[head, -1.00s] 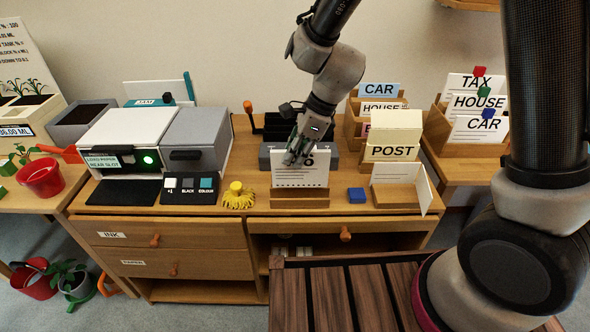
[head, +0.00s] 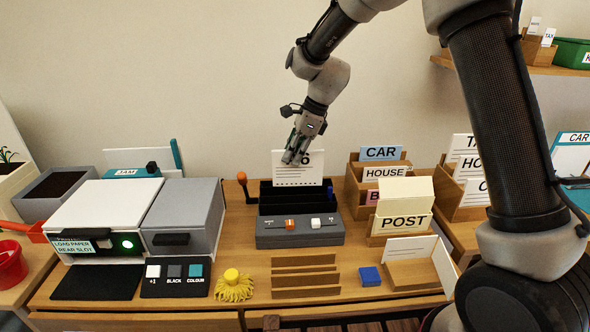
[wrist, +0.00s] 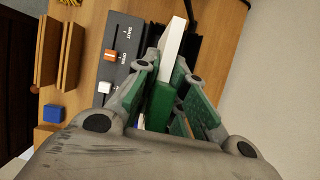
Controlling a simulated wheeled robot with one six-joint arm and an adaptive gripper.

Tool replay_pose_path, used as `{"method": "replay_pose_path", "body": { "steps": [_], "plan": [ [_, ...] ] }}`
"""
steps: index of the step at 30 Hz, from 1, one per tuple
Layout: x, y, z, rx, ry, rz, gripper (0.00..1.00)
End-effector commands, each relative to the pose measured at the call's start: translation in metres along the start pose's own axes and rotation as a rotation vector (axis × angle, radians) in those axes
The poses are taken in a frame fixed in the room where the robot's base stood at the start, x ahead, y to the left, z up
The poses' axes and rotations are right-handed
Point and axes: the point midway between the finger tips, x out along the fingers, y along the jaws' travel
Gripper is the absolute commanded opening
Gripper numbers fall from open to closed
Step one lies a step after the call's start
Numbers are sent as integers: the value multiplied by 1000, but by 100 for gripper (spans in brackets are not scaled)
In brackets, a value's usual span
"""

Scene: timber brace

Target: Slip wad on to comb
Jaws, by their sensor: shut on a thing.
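My gripper (head: 294,158) is shut on the wad (head: 290,176), a white sheaf of printed pages held upright. In the head view the wad is over the black upper part of the binding machine (head: 300,236). Its lower edge is close to that black part, and I cannot tell whether they touch. The comb itself cannot be made out; it may be within the black part. In the wrist view the wad (wrist: 173,40) shows edge-on between the green finger pads (wrist: 165,88), with the machine (wrist: 121,55) beside it.
An empty slotted wooden stand (head: 306,278) is in front of the machine, with a blue block (head: 370,276) to its right. A lever with an orange knob (head: 242,178) rises at the machine's left. A printer (head: 105,222) stands left, and card boxes (head: 404,218) stand right.

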Motion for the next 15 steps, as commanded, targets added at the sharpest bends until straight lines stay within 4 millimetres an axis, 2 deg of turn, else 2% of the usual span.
{"method": "replay_pose_path", "body": {
  "steps": [15],
  "plan": [
    [-2, 4, 0, -15, 6, 28, 0]
  ]
}}
